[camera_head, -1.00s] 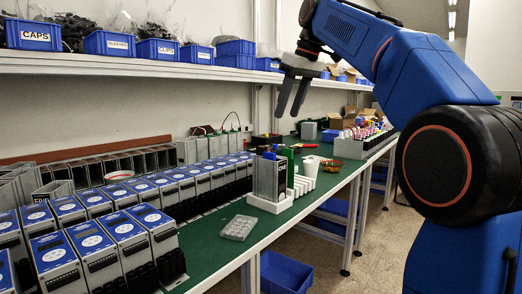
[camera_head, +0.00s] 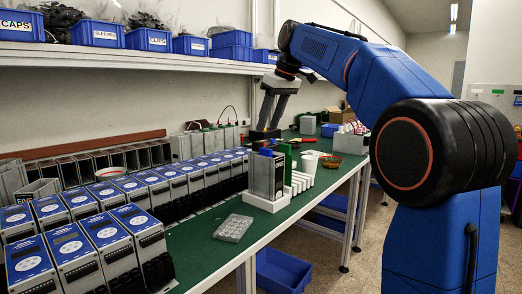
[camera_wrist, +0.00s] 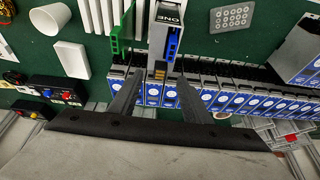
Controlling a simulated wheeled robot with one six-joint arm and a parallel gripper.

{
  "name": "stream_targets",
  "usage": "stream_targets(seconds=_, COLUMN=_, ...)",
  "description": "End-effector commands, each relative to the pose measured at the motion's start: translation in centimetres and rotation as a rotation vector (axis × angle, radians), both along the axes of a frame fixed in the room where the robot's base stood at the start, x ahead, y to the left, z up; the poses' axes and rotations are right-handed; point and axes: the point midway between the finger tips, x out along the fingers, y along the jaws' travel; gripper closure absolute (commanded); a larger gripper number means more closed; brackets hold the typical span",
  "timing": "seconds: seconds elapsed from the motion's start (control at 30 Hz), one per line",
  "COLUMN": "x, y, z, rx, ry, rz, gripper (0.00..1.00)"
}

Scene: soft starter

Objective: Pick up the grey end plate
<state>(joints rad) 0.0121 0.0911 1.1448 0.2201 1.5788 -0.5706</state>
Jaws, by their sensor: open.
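No piece is clearly marked as the grey end plate. A flat light-grey plate with rows of small round marks (camera_head: 234,228) lies on the green bench near its front edge. It also shows at the top right of the wrist view (camera_wrist: 231,17). A grey upright housing (camera_head: 268,176) stands in a white holder (camera_head: 268,203); the wrist view shows it from above (camera_wrist: 166,40), lettered "ONE", with blue parts inside. My gripper (camera_head: 268,128) is open and empty, pointing down above the bench beyond the housing. In the wrist view its fingertips (camera_wrist: 158,80) frame the housing's lower end.
Rows of blue-topped units (camera_head: 95,235) fill the bench's left side. White bars (camera_head: 299,183), a green piece (camera_wrist: 118,32) and a white cup (camera_head: 309,160) are beside the holder. A shelf with blue bins (camera_head: 95,33) hangs above. Green bench (camera_head: 205,240) is bare around the marked plate.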

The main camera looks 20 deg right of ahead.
Motion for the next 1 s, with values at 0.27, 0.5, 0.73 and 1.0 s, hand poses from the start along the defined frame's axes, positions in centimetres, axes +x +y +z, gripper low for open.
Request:
stream_targets(seconds=0.27, x=0.7, y=0.5, z=-2.0, rx=0.001, ry=-0.001, rz=0.0, gripper=0.56)
stream_targets(seconds=0.5, x=1.5, y=1.3, z=-4.6, rx=0.001, ry=0.002, rz=0.001, gripper=0.56)
stream_targets(seconds=0.73, x=2.2, y=1.7, z=-6.5, rx=0.001, ry=-0.001, rz=0.0, gripper=0.56)
stream_targets(seconds=1.0, x=2.3, y=1.7, z=-6.7, rx=0.001, ry=-0.001, rz=0.0, gripper=0.59)
